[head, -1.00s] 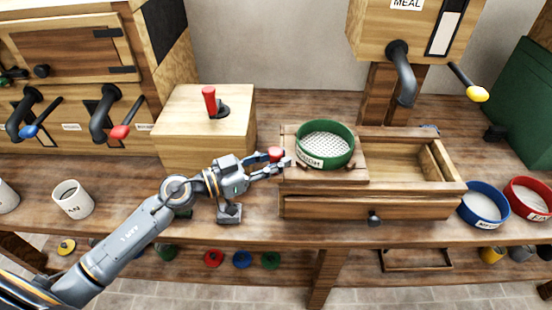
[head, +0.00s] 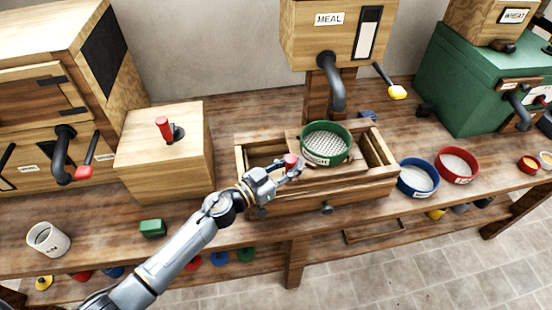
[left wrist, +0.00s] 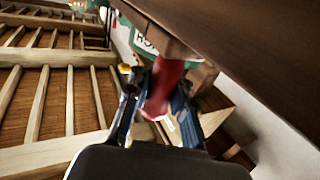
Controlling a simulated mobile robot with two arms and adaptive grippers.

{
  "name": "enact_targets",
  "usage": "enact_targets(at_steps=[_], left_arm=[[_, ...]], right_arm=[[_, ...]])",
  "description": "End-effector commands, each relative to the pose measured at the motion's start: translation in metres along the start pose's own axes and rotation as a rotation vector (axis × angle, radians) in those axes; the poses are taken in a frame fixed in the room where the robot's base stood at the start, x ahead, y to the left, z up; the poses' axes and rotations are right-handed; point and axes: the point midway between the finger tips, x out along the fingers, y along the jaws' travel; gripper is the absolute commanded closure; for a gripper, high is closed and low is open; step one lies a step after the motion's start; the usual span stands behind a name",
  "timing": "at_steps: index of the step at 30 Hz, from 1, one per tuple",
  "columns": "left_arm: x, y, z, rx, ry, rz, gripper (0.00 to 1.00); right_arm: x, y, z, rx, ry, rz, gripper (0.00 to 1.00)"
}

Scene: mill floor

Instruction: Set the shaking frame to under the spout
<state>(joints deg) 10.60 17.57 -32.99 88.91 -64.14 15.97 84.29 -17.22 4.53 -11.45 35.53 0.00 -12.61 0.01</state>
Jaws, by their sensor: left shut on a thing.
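The shaking frame (head: 347,165) is a wooden carriage on an open wooden box (head: 300,205). It carries a green-rimmed sieve (head: 327,143) with a pale mesh. My left gripper (head: 289,170) is shut on the frame's red knob (head: 291,160). In the left wrist view the red knob (left wrist: 163,88) sits between the fingers. My right gripper is out of view.
A blue bowl (head: 417,178) and a red bowl (head: 457,165) stand right of the box. A wooden block with a red lever (head: 164,128) is to the left. A white mug (head: 48,239) stands front left.

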Motion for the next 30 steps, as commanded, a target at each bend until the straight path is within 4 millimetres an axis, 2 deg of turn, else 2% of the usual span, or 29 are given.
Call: enact_targets(at_steps=[1,3,16,17,20,21,30], left_arm=[[0.0042,0.0084,0.0011,-0.007,-0.002,0.013,1.00],[0.0073,0.0102,0.0018,-0.006,-0.002,0.014,1.00],[0.0096,0.0126,0.0046,-0.006,-0.005,0.015,1.00],[0.0095,0.0125,0.0047,-0.006,-0.005,0.015,0.78],[0.0094,0.0115,0.0045,-0.006,-0.005,0.013,0.57],[0.0094,0.0109,0.0042,-0.005,-0.005,0.012,0.54],[0.0084,0.0078,0.0025,-0.003,-0.003,0.006,0.54]], right_arm=[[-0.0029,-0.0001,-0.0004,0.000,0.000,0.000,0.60],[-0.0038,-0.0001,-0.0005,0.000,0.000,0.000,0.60],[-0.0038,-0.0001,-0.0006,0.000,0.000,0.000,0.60],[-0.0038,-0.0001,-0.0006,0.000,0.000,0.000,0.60],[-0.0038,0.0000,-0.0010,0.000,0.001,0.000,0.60],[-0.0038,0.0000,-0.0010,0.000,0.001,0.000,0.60],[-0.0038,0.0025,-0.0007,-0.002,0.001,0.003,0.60]])
